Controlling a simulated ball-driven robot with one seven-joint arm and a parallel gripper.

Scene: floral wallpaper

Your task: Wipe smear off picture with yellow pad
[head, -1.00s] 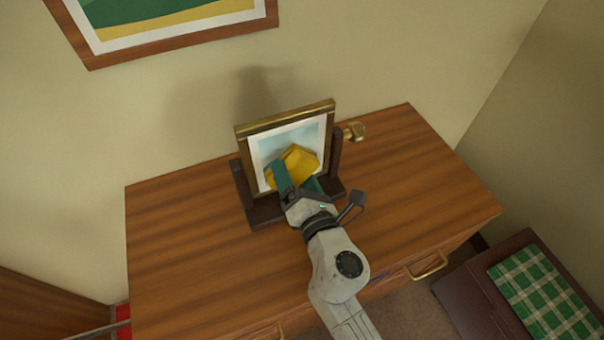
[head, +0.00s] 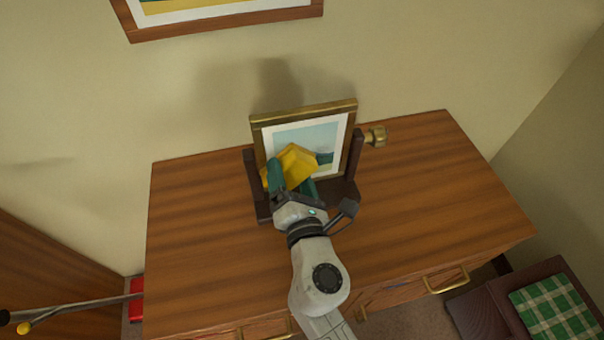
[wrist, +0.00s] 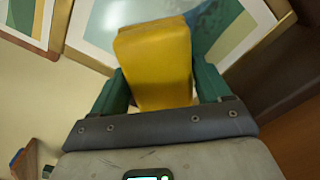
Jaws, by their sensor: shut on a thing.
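The framed picture (head: 328,134) has a gilt frame and a landscape in a white mount. It stands leaning in a dark wooden stand (head: 352,170) on the dresser top. My gripper (head: 291,180) has green fingers shut on the yellow pad (head: 296,162). The pad is in front of the picture's lower left part and covers it; I cannot tell whether it touches the glass. In the wrist view the pad (wrist: 155,62) stands between the fingers, with the picture behind it. I see no clear smear on the uncovered part.
A brass knob (head: 376,136) sits at the stand's right side. The wooden dresser (head: 200,240) is clear to the left and right. Another picture (head: 225,20) hangs on the wall above. A dark seat with a green checked cloth (head: 556,305) stands at the lower right.

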